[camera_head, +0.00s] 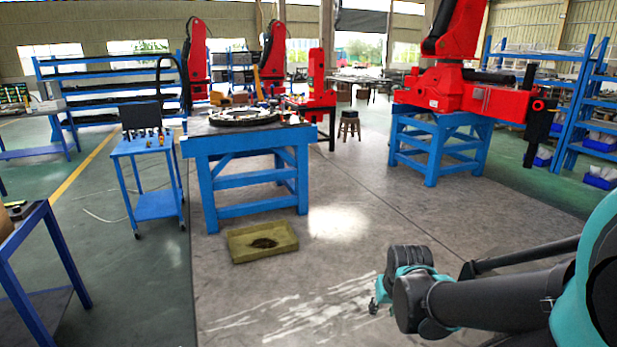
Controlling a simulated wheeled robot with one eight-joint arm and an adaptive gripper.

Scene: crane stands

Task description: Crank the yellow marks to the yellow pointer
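A blue workbench (250,177) in the middle left carries a dark ring-shaped part (245,116). An upright yellow piece (257,83) and a low yellow piece (218,98) show behind the ring. They are too small to tell whether either is the pointer or bears the marks. No crank is clearly made out. A red crane-like machine (450,90) stands on a blue stand (432,150) at the right. My gripper (378,305) is low at the lower right, far in front of both stands and touching neither. Its fingers are small and partly hidden by my wrist.
A shallow yellowish tray (262,241) lies on the floor before the workbench. A blue cart (155,204) with small tools stands left of it. A blue table (45,260) edges the lower left. A stool (349,125) stands behind. The middle floor is open.

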